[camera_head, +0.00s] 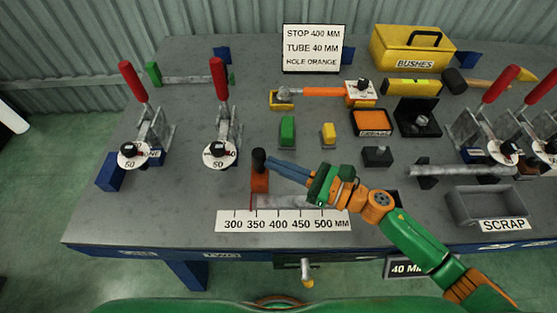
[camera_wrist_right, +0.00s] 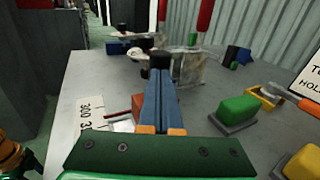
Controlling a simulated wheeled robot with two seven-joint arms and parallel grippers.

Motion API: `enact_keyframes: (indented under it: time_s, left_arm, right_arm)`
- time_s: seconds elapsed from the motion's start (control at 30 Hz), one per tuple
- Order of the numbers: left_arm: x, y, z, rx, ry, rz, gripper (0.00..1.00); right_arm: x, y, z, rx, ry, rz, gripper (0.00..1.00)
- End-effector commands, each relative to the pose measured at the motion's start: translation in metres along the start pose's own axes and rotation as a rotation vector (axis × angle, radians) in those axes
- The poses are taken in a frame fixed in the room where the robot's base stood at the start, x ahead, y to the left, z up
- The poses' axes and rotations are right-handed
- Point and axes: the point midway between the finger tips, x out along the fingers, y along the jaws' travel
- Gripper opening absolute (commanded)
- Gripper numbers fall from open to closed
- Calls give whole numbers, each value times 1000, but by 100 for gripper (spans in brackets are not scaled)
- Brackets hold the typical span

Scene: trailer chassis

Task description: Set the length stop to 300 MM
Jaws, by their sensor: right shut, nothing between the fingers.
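The length stop is an orange-brown block (camera_head: 260,184) with a black upright knob (camera_head: 259,160). A thin red pointer runs from it toward the scale (camera_head: 283,222), between the 300 and 350 marks and nearer 350. My right gripper (camera_head: 270,164) is shut and empty, its blue fingertips at the right side of the knob. In the right wrist view the shut fingers (camera_wrist_right: 160,78) reach the knob (camera_wrist_right: 160,59) and partly hide the block (camera_wrist_right: 139,103); I cannot tell whether they touch. My left gripper is not in view.
A sign (camera_head: 313,48) reads "STOP 400 MM". Red-handled clamps (camera_head: 151,128) stand left and right. A green block (camera_head: 287,131) and a yellow block (camera_head: 328,135) sit behind my right gripper. A scrap tray (camera_head: 484,205) is at right.

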Motion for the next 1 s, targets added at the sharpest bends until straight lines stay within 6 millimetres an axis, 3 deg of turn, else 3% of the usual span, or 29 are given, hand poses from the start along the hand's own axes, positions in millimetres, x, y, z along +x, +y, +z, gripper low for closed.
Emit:
enact_keyframes:
  time_s: [0.3,0.6,1.0]
  left_arm:
    - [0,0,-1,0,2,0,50]
    - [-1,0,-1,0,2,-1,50]
    - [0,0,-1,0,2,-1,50]
  right_arm:
    - [2,1,-1,1,0,0,0]
    - [38,20,0,0,-1,1,0]
    - [40,20,0,1,-2,1,0]
